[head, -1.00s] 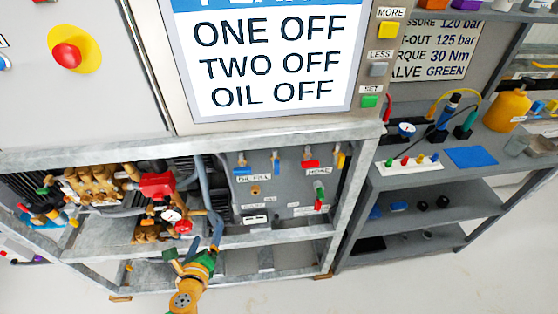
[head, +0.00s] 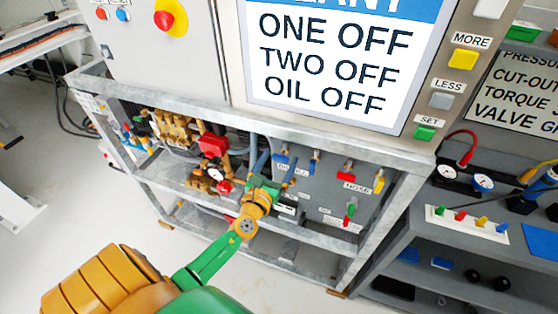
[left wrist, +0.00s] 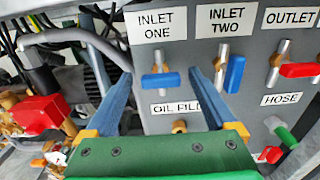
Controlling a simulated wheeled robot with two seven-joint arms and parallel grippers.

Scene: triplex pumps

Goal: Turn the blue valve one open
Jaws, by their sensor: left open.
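Blue valve one (left wrist: 161,81) sits under the INLET ONE label on the grey panel. Its blue handle lies crosswise over its upright metal pipe. It also shows small in the head view (head: 281,158). My left gripper (left wrist: 160,74) is open, its two blue fingers pointing at the panel. In the left wrist view the handle appears between the fingertips, but I cannot tell how far off it is; no contact shows. In the head view my left gripper (head: 275,170) is at the front of the frame, just below this valve. My right gripper is not in view.
Blue valve two (left wrist: 235,73) is close to the right finger, its handle near upright. A red outlet handle (left wrist: 299,70) and a green hose handle (left wrist: 286,134) are further right. A grey pipe and red-capped pump (left wrist: 38,114) are left. The metal frame (head: 300,143) surrounds the panel.

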